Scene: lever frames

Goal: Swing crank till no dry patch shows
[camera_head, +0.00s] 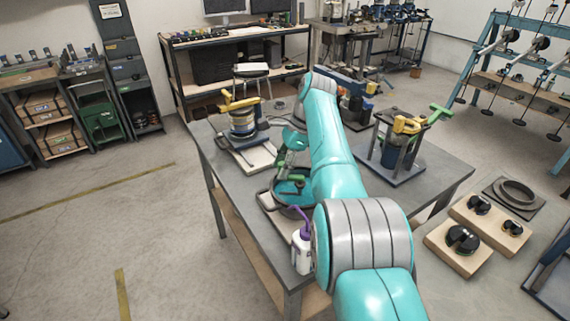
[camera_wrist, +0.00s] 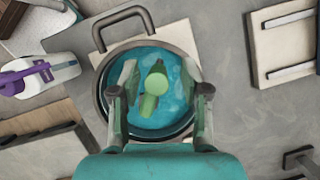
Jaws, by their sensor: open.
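A round dark-rimmed pan (camera_wrist: 158,132) with a mottled blue inside lies below my gripper in the wrist view. It also shows on the table in the head view (camera_head: 293,188), partly behind my arm. A light green crank (camera_wrist: 153,92), with a round knob and a short thick arm, shows over the pan's middle. My gripper (camera_wrist: 160,78) is open, with one finger on each side of the crank and visible gaps to it. Whether the fingers are level with the crank is unclear. My gripper and arm hide the pan's near part; I cannot tell whether any patch is dry.
A white bottle with a purple top (camera_head: 302,248) stands at the table's near edge. A yellow-handled device (camera_head: 242,122) stands at the back left. A frame with yellow and green handles (camera_head: 402,145) stands to the right of my arm.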

